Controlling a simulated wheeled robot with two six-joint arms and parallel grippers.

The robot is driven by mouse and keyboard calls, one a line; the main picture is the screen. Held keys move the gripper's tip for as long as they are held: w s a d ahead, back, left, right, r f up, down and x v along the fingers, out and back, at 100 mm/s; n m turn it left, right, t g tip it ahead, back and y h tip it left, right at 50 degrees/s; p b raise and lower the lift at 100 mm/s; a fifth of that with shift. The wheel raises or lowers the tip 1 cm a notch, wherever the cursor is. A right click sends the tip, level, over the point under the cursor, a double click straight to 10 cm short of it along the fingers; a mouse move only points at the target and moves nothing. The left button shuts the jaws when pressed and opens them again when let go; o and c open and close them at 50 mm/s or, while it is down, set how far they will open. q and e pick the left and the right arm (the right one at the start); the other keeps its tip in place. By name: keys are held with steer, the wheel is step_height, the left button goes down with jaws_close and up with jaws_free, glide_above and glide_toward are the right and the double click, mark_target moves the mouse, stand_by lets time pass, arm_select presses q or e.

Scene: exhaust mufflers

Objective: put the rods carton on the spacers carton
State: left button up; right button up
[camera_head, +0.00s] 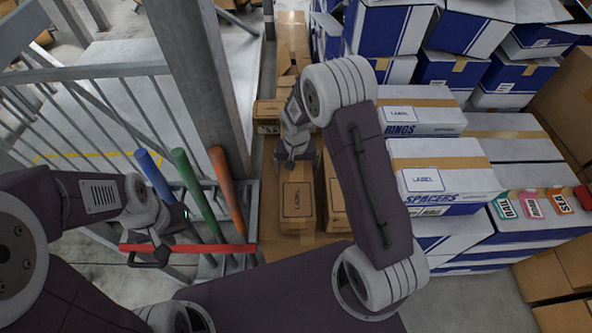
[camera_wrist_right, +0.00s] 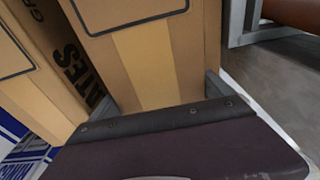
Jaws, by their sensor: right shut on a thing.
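The spacers carton (camera_head: 460,181), white and blue with a tan tape strip, lies on a stack of white-and-blue boxes at the right. "SPACERS" shows on its front. My right gripper (camera_head: 298,155) is shut on a brown carton (camera_head: 298,203) among other brown cartons, left of the stack. This held carton (camera_wrist_right: 145,62) fills the middle of the right wrist view between the fingers. I cannot read its name, so I cannot confirm it as the rods carton. My left gripper (camera_head: 150,256) is at the left by a red bar; its jaws are unclear.
The rings carton (camera_head: 420,113) lies behind the spacers carton. Rail, seal and other coloured tags (camera_head: 533,205) lie right of it. Another brown carton (camera_head: 335,192) stands close beside the held one. Blue, green and orange tubes (camera_head: 225,185) lean in a rack left.

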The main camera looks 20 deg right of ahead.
steer(key=shift+f, duration=0.9)
steer(key=shift+w+f, duration=0.1)
steer(key=shift+f, duration=0.1)
steer(key=o, duration=1.8)
steer(key=shift+f, duration=0.15)
steer(key=shift+r, duration=0.25)
steer(key=r, duration=0.4)
steer(key=s+r+p, duration=0.1)
steer(key=r, duration=0.6)
steer(key=shift+s+a+r, duration=0.25)
steer(key=shift+s+r, duration=0.1)
steer(key=s+d+r+n, duration=0.1)
steer(key=s+d+n, duration=0.1)
steer(key=s, duration=1.4)
steer(key=shift+r+n+y, duration=0.3)
steer(key=shift+r+n, duration=0.05)
steer(key=shift+n, duration=0.15)
